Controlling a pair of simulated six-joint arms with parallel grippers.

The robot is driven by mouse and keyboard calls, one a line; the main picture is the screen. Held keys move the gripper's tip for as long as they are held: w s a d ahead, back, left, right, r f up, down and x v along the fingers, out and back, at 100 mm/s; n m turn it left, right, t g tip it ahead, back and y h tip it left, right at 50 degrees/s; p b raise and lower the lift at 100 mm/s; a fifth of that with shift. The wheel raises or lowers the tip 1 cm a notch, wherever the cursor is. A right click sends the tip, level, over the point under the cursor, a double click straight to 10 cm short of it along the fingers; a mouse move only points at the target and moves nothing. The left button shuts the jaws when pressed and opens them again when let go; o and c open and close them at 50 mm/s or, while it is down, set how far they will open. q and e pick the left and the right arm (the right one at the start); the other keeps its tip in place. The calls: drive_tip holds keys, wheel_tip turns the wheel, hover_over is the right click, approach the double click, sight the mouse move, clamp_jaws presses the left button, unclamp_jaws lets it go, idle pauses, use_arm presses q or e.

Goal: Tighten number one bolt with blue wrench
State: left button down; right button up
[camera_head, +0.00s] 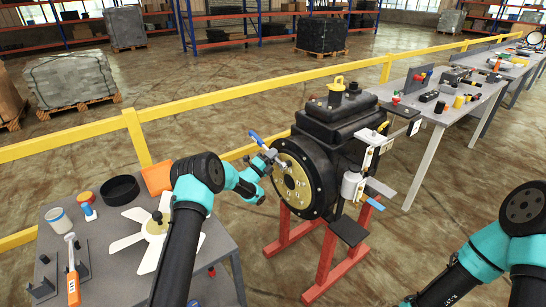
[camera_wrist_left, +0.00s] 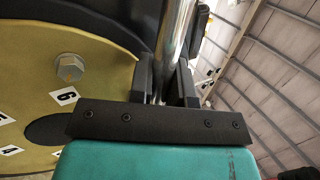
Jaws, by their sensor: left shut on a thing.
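My left gripper (camera_head: 265,161) is at the upper left rim of the yellow-faced disc (camera_head: 291,190) on the black machine. It is shut on the blue wrench (camera_head: 256,138), whose blue handle sticks up above the gripper. In the left wrist view the wrench's silver shaft (camera_wrist_left: 177,40) stands between the two dark fingers (camera_wrist_left: 163,88). A hex bolt (camera_wrist_left: 69,67) sits on the yellow face next to a label 6, apart from the shaft. A label 4 shows lower left. Number one bolt cannot be made out. The wrench's working end is hidden. My right gripper is out of view.
The machine (camera_head: 338,115) stands on a red frame (camera_head: 325,266). A light bracket with a blue lever (camera_head: 379,187) juts out to the disc's right. The left table (camera_head: 215,278) holds a white fan (camera_head: 151,233), black ring (camera_head: 120,190) and an orange-handled tool (camera_head: 72,270).

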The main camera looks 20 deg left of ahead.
use_arm(q)
drive_tip(key=shift+d+r+m, duration=0.15)
drive_tip(key=shift+r+m, duration=0.1)
drive_tip(key=shift+m, duration=0.15)
drive_tip(key=shift+r+m+g+h, duration=0.2)
drive_tip(key=shift+m+g+h, duration=0.2)
drive_tip(key=shift+m+h, duration=0.1)
drive_tip(key=shift+f+n, duration=0.15)
drive_tip(key=shift+n, duration=0.15)
drive_tip(key=shift+f+n+y, duration=0.1)
drive_tip(key=shift+n+y, duration=0.2)
drive_tip(key=s+a, duration=0.3)
drive_tip(key=s, duration=0.1)
drive_tip(key=shift+s+a, duration=0.35)
drive_tip(key=shift+a, duration=0.05)
idle(0.4)
idle(0.3)
